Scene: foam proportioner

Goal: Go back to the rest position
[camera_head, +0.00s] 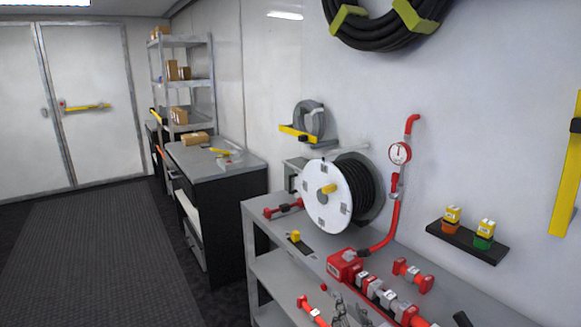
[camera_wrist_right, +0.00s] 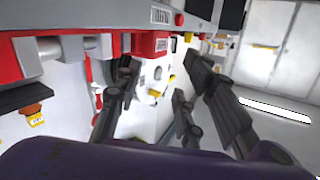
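My right gripper (camera_wrist_right: 160,72) shows in the right wrist view with its dark jointed fingers spread well apart and nothing visible between them. In the head view only small dark grey parts of it (camera_head: 343,315) show at the bottom edge, in front of the bench with the foam proportioner. The red and silver proportioner line (camera_head: 382,295) runs along the bench top, starting at a red box (camera_head: 344,264). It also shows upside down in the wrist view (camera_wrist_right: 75,48), beyond the fingers. My left gripper is not in view.
A white hose reel (camera_head: 325,205) stands on the grey bench (camera_head: 285,228). A red pipe with a gauge (camera_head: 400,153) rises beside it. A black wall shelf (camera_head: 455,240) holds two small yellow-topped items. Open dark floor (camera_head: 95,260) lies to the left, towards white doors (camera_head: 100,100).

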